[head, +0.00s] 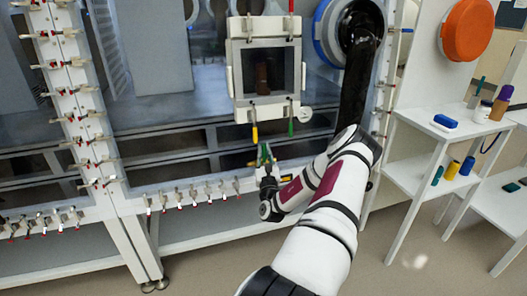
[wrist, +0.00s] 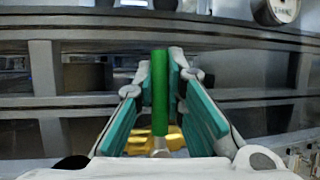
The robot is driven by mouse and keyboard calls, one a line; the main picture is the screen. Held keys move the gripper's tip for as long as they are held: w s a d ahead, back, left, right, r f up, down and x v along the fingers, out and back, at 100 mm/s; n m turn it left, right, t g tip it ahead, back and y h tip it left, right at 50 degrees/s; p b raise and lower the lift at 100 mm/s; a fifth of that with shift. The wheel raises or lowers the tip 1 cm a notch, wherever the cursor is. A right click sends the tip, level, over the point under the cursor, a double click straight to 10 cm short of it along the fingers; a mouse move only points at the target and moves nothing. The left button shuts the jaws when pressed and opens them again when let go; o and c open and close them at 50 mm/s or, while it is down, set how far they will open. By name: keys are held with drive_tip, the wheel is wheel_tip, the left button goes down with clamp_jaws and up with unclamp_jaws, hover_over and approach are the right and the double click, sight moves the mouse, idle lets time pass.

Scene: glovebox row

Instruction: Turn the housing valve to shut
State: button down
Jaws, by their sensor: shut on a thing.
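The square white-framed housing (head: 265,68) is on the glovebox front. A yellow handle (head: 254,131) and a green handle (head: 291,126) hang from its lower edge. My gripper (head: 265,160) is below the housing in the head view. In the wrist view the teal pads of my gripper (wrist: 160,95) are closed on the sides of an upright green valve handle (wrist: 160,85). A brass-coloured valve body (wrist: 171,138) shows below it, partly hidden by the fingers. The handle's link to the housing is hard to make out in the head view.
A round gauge (wrist: 283,10) is at the upper right of the wrist view. A black glove (head: 355,80) hangs from a blue-ringed port to the right. A white shelf (head: 445,125) with small items stands farther right.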

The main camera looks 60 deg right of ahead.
drive_tip(key=shift+s, duration=0.1)
drive_tip(key=c, duration=1.6)
unclamp_jaws()
drive_tip(key=shift+c, duration=0.2)
drive_tip(key=v, duration=1.2)
